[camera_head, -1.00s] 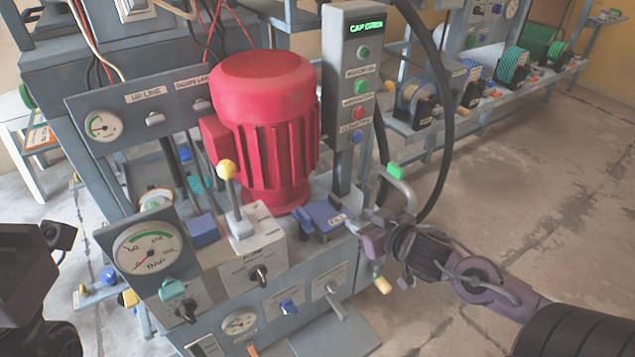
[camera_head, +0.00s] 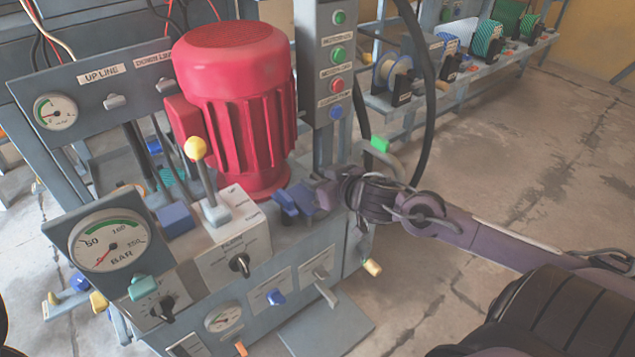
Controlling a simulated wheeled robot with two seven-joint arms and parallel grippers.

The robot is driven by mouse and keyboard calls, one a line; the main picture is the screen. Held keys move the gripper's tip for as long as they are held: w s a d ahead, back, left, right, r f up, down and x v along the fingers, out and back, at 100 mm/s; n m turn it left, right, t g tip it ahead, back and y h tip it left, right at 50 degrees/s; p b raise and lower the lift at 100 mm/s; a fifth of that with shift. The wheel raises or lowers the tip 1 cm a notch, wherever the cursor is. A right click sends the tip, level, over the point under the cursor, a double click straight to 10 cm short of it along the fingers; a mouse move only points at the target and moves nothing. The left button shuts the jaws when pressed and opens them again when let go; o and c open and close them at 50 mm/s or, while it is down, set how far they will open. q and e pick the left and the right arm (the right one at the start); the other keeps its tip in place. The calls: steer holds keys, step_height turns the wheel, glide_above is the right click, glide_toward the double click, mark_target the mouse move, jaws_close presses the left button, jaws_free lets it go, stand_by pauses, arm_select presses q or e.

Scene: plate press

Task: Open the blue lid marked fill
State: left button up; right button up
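The blue lid (camera_head: 299,199) sits on the top deck of the press, just right of the red motor's foot. Its fill label does not show now, and it looks tilted rather than flat, though the gripper hides part of it. A small blue knob-like part (camera_head: 285,203) is at its left. My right gripper (camera_head: 322,190) comes in from the right and is at the lid's right side, touching or very close to it. Its fingers are too small and overlapped to show whether they are open or shut. My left gripper is not in view.
The red motor (camera_head: 238,110) stands behind and left of the lid. A yellow-knobbed lever (camera_head: 199,165) rises to the left. The grey button column (camera_head: 325,80) stands behind, with a black hose (camera_head: 433,110) to its right. Floor at right is open.

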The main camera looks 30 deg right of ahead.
steer(key=shift+w, duration=0.1)
jaws_close()
stand_by(0.5)
